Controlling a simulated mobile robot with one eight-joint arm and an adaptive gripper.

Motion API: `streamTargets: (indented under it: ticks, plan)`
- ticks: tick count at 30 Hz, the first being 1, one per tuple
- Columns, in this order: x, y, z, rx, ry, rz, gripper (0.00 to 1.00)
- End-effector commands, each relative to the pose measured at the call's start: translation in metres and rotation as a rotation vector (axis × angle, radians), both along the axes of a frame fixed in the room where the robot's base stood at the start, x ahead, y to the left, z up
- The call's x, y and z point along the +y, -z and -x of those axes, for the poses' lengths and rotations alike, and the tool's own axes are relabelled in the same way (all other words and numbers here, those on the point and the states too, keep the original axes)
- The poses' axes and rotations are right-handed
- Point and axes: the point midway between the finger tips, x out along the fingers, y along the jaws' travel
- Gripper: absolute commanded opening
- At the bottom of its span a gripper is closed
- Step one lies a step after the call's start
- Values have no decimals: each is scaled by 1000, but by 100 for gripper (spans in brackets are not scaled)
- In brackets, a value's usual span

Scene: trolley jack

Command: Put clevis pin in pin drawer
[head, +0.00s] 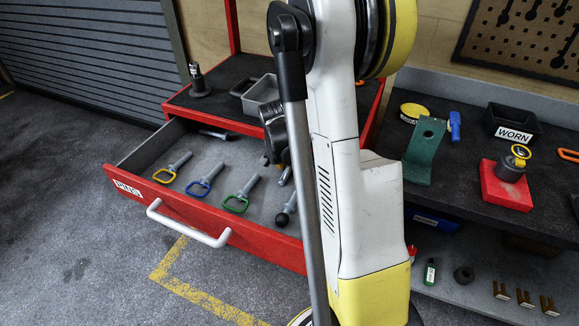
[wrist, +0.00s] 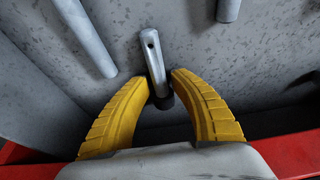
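The pin drawer (head: 255,240), red with a white PINS label, is pulled open in the head view. My gripper (head: 272,158) is over its right part, mostly hidden behind my arm. In the wrist view, my yellow fingers (wrist: 160,82) close on both sides of the clevis pin (wrist: 152,55) near its dark end. The pin is a grey metal shaft with a cross hole near its far end, and it points away from the fingers over the grey drawer floor. Whether it touches the floor I cannot tell.
Pins with yellow (head: 172,168), blue (head: 206,180) and green (head: 242,194) rings lie in the drawer, with a black-ball pin (head: 287,209) to the right. A grey bin (head: 262,92) stands on the cabinet. A WORN bin (head: 514,134) and green bracket (head: 424,150) are on the right bench.

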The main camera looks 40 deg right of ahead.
Motion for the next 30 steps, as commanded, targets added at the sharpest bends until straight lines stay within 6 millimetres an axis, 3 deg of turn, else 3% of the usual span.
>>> streamTargets:
  ticks: [11, 14, 24, 30]
  plan:
    - [0, -5, 0, 0, 0, 0, 32]
    - [4, -18, 1, 0, 0, 0, 32]
    - [26, -90, 11, 0, -1, 0, 32]
    - [34, -114, 14, 0, -1, 0, 32]
